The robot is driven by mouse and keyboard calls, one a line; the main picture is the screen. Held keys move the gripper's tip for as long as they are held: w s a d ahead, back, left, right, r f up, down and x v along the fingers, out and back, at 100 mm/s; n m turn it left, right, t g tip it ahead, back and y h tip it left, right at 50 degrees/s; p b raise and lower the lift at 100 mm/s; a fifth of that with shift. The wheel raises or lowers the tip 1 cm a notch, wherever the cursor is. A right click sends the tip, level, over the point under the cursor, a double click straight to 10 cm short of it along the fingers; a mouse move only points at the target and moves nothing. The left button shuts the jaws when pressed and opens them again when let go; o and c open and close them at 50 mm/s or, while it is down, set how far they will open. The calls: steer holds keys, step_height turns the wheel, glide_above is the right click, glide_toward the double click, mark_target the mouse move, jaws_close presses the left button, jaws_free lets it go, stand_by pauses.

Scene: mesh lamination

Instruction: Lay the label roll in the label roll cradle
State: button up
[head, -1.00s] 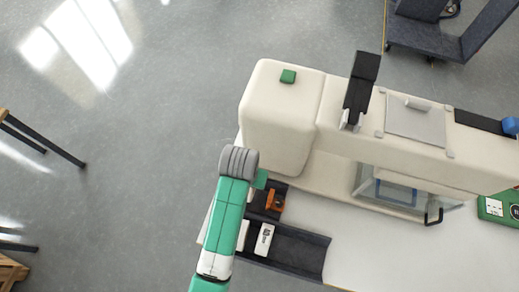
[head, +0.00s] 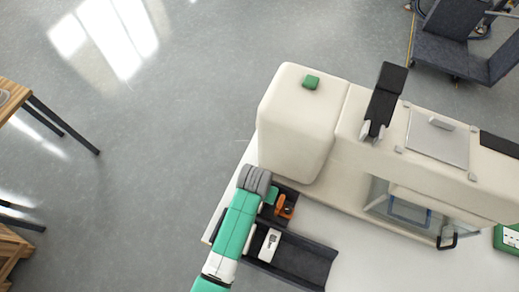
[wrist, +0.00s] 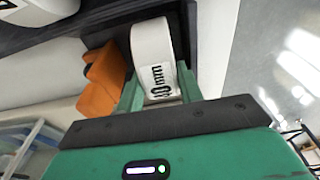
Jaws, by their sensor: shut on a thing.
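The label roll (wrist: 152,44), white with a black "mm" size print, stands between the two green fingers of my gripper (wrist: 159,88) in the wrist view. The fingers are shut on it, and it sits in or just above the end compartment of a dark tray (wrist: 98,17). In the head view my gripper (head: 271,196) is at the tray's left end, and my arm hides the roll. A black upright piece with pale brackets (head: 383,98) on top of the cream machine may be the label roll cradle; I cannot be sure.
An orange block (wrist: 103,80) is close beside the left finger. A second white printed piece (head: 269,244) lies in the dark tray (head: 305,262). The tall cream machine housing (head: 303,120) stands right behind my gripper. Open floor lies to the left.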

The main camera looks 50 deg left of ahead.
steer(key=o, duration=1.2)
steer(key=shift+c, duration=0.2)
step_height(320, 180, up, 12)
steer(key=s+p, duration=0.1)
steer(key=p, duration=0.1)
steer(key=shift+s+d, duration=0.3)
steer(key=shift+d, duration=0.1)
